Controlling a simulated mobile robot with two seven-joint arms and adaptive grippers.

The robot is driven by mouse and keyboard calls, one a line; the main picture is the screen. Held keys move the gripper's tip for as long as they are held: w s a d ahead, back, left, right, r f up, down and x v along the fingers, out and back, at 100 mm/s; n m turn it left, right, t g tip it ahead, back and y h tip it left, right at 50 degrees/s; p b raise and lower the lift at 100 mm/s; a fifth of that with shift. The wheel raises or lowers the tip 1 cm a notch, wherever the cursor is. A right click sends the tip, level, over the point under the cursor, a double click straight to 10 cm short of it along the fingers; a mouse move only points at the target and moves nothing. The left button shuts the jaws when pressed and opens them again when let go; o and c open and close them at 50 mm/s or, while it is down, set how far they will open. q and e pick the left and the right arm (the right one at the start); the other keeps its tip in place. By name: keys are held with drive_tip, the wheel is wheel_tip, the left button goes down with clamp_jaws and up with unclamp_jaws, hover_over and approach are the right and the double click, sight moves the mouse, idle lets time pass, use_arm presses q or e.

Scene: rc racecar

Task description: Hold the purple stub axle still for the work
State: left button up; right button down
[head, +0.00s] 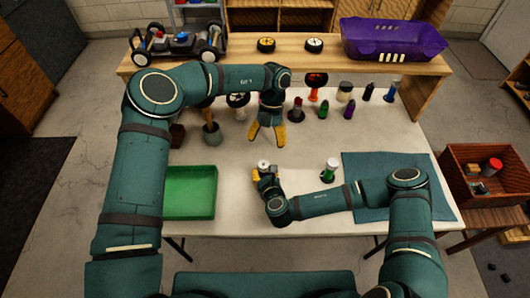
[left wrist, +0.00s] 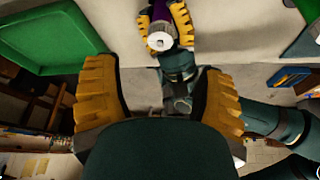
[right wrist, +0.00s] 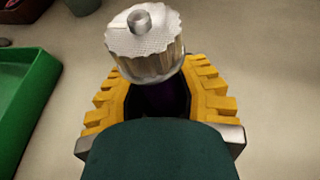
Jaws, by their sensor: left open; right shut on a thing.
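The purple stub axle (right wrist: 160,103) is between the yellow fingers of my right gripper (right wrist: 160,95), which is shut on it. Its ribbed silver end (right wrist: 146,50) with a small stub sticks out past the fingertips. The left wrist view shows its purple body (left wrist: 161,12) and pale round end. In the head view only its pale end (head: 263,164) shows, at the table's front middle; the fingers hide most of the body. My left gripper (head: 267,138) is open and empty, above the table and farther back than the axle, apart from it.
A green tray (head: 188,214) lies left of the right gripper. A green bottle-like thing with a white top (head: 330,171) stands to its right, near a teal mat (head: 435,200). Several small coloured things stand along the back, below a shelf with a purple car body (head: 392,40).

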use_arm(q)
drive_tip(key=shift+v, duration=1.65)
use_arm(e)
drive_tip(key=c, duration=0.7)
unclamp_jaws()
drive_tip(key=v, duration=1.2)
drive_tip(key=shift+r, duration=0.1)
